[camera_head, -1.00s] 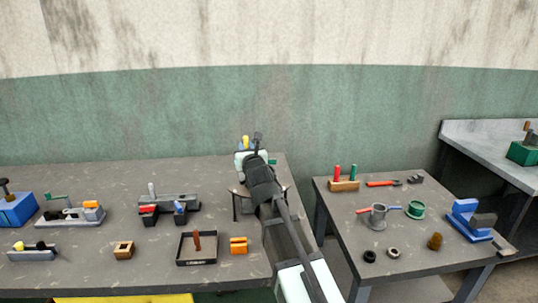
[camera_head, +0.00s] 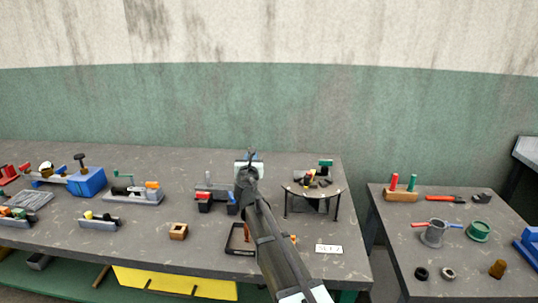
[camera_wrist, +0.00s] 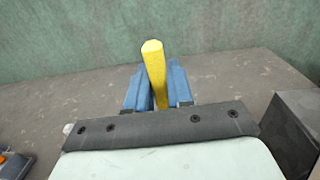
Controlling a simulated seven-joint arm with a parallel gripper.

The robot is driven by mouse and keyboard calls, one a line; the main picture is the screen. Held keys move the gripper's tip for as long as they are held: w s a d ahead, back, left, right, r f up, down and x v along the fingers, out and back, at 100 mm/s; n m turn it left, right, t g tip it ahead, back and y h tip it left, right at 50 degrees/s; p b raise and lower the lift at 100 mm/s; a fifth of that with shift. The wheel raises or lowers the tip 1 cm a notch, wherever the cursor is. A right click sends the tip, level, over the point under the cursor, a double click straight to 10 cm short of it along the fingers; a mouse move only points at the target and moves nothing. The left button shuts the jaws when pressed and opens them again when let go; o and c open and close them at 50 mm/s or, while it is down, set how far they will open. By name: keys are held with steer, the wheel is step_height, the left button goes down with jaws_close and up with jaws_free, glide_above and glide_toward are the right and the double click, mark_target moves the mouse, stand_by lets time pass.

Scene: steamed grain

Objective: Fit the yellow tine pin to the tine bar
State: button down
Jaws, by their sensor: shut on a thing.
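The yellow tine pin (camera_wrist: 154,72) stands upright between the blue fingers of my gripper (camera_wrist: 158,92) in the wrist view. Its upper end sticks out above the fingers; its lower part is hidden. In the head view my gripper (camera_head: 250,158) is over the back middle of the long table, and the pin cannot be made out there. I cannot tell for sure which thing is the tine bar. A low grey bar (camera_head: 99,223) with yellow and black pieces stands at the table's left front, well away from my gripper.
A round stand (camera_head: 340,187) with small parts is right of my gripper. A grey fixture with red ends (camera_head: 204,200) is below left, partly hidden by my arm. A blue box (camera_head: 88,182), a wooden block (camera_head: 178,231) and a dark tray (camera_head: 232,244) also stand on the table.

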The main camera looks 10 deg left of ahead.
steer(key=a+f+h, duration=0.1)
steer(key=a+f, duration=0.5)
steer(key=shift+a+m, duration=0.25)
steer(key=shift+m, duration=0.15)
steer(key=shift+f, duration=0.65)
stand_by(1.0)
steer(key=shift+w+r, duration=0.1)
steer(key=shift+r, duration=0.25)
stand_by(3.4)
steer(key=c, duration=0.9)
jaws_free()
steer(key=s, duration=1.4)
